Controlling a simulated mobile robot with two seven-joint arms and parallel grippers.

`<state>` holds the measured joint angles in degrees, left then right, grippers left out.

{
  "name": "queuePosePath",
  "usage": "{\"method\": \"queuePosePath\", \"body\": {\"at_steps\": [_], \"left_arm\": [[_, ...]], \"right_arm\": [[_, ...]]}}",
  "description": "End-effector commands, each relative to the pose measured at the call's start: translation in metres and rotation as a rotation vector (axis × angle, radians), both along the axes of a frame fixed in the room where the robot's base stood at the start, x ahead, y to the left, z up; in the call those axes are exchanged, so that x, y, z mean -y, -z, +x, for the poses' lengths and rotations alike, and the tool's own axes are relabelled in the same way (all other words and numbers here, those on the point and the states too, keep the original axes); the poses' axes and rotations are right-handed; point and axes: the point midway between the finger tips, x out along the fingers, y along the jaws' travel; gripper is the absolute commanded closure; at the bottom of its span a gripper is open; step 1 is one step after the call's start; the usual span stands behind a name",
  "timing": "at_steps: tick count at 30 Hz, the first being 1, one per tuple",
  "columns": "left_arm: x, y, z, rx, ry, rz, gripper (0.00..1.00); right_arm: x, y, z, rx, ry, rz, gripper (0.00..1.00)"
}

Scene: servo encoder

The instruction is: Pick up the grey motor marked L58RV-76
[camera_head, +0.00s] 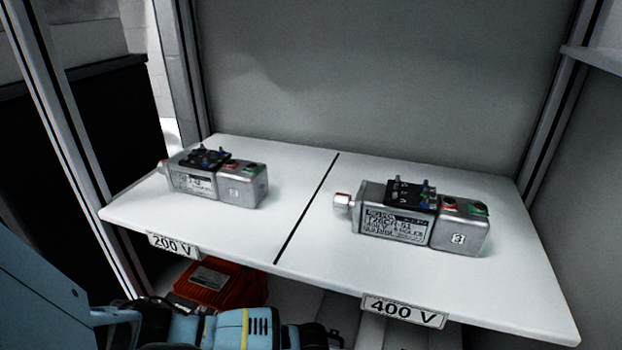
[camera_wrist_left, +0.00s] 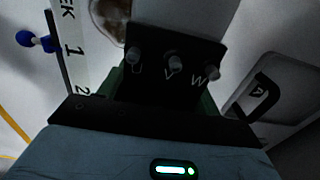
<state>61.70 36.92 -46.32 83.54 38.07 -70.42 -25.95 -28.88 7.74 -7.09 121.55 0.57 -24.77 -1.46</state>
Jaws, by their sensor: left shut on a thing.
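Two grey motors lie on the white shelf in the head view. The left motor (camera_head: 238,188) has a small label I cannot read in full. The right motor (camera_head: 455,232) has a label reading roughly T26CH-51. I cannot make out L58RV-76 on either. My left arm (camera_head: 225,326) crosses the bottom edge of the head view, with its fingers unclear there. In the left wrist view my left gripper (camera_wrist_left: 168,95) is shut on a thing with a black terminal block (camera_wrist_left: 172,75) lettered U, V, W. Its marking is hidden. My right gripper is out of view.
The shelf (camera_head: 300,170) has a black dividing line, with tags 200 V (camera_head: 172,246) and 400 V (camera_head: 404,311) on its front edge. An orange box (camera_head: 222,287) sits below. Metal posts flank the shelf. Room shows between and behind the motors.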

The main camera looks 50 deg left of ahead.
Motion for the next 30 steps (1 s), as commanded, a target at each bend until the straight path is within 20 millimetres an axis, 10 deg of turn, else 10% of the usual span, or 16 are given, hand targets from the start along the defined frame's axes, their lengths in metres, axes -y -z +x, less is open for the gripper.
{"method": "queuePosePath", "body": {"at_steps": [11, 30], "left_arm": [[0.000, 0.000, 0.000, 0.000, 0.000, 0.000, 1.00], [0.000, -0.025, 0.002, 0.007, 0.000, -0.003, 1.00]], "right_arm": [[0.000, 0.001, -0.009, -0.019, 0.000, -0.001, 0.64], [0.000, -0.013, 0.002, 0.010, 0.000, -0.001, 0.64]]}}
